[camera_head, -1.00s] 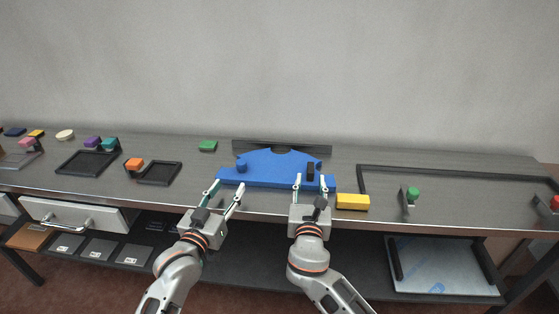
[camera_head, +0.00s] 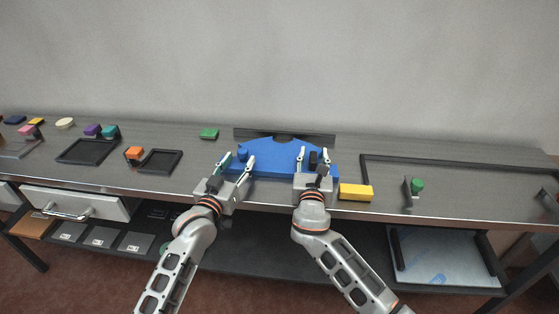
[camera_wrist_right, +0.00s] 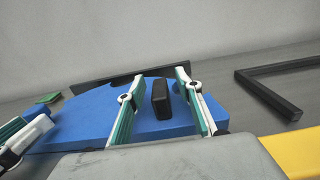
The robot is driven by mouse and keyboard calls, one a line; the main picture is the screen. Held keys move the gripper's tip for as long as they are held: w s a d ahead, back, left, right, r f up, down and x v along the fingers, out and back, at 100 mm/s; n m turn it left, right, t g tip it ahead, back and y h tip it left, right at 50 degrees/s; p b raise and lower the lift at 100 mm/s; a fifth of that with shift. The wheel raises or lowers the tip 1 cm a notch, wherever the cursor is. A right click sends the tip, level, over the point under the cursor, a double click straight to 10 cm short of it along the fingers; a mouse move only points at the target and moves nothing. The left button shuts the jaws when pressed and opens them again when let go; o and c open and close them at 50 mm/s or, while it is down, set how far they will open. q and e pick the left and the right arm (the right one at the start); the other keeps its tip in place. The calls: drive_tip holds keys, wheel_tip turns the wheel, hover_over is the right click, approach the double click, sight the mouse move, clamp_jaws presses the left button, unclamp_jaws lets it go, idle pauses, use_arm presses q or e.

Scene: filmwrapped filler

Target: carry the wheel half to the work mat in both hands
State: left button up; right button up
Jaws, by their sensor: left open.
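The blue wheel half (camera_head: 279,155) lies on the bench at the middle, flat edge toward me. It carries a blue post on its left (camera_head: 242,154) and a black post on its right (camera_head: 313,159). My left gripper (camera_head: 237,161) is open, with its fingertips around the blue post. My right gripper (camera_head: 312,156) is open, with its fingers on either side of the black post. In the right wrist view, the black post (camera_wrist_right: 161,99) stands between the fingers with gaps. I cannot clearly identify a work mat.
A yellow block (camera_head: 356,192) lies just right of my right gripper. A black bar (camera_head: 325,138) lies behind the wheel half. A green block (camera_head: 209,133) and a dark tray (camera_head: 160,161) are at left.

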use_arm(q)
drive_tip(key=shift+x, duration=1)
use_arm(e)
drive_tip(key=shift+x, duration=1)
use_arm(q)
drive_tip(key=c, duration=0.8)
use_arm(e)
drive_tip(key=c, duration=0.8)
use_arm(q)
clamp_jaws()
use_arm(e)
clamp_jaws()
